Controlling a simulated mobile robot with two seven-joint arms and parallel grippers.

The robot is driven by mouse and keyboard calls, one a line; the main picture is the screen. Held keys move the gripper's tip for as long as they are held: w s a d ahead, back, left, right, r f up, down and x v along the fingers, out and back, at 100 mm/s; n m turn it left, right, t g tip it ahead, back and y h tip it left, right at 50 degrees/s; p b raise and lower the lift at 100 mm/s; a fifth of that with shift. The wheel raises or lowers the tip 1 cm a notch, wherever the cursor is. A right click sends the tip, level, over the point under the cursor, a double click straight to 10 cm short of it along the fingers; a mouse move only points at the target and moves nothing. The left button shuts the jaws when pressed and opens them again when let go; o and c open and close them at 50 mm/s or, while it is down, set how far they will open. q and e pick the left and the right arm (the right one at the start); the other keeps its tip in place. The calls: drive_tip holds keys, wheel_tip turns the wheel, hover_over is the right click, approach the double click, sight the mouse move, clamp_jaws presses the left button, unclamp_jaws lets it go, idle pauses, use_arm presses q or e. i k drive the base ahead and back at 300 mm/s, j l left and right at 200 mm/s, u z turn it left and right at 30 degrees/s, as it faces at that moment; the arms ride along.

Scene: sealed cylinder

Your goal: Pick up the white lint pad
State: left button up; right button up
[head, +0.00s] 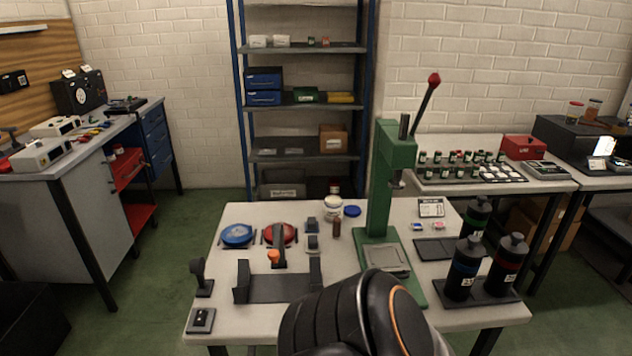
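I cannot pick out the white lint pad for certain. A small round white item (332,203) lies at the back of the white table (215,285), in front of a small jar, and its details are too small to tell. Small pale and pink items (418,226) also lie right of the green press, below a little sign. Neither of my grippers is in view. A large black rounded part of my own arm, with an orange ring, covers the table's front middle and hides what is behind it.
A green lever press (380,190) stands on the table. Black bottles (463,268) stand in a tray at the right. Blue (237,235) and red (281,234) round items, a black cradle (278,288) and a black upright handle (200,275) occupy the left. Shelving (305,105) stands behind.

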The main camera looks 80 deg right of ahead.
sight(312, 244)
drive_tip(key=z, duration=1.5)
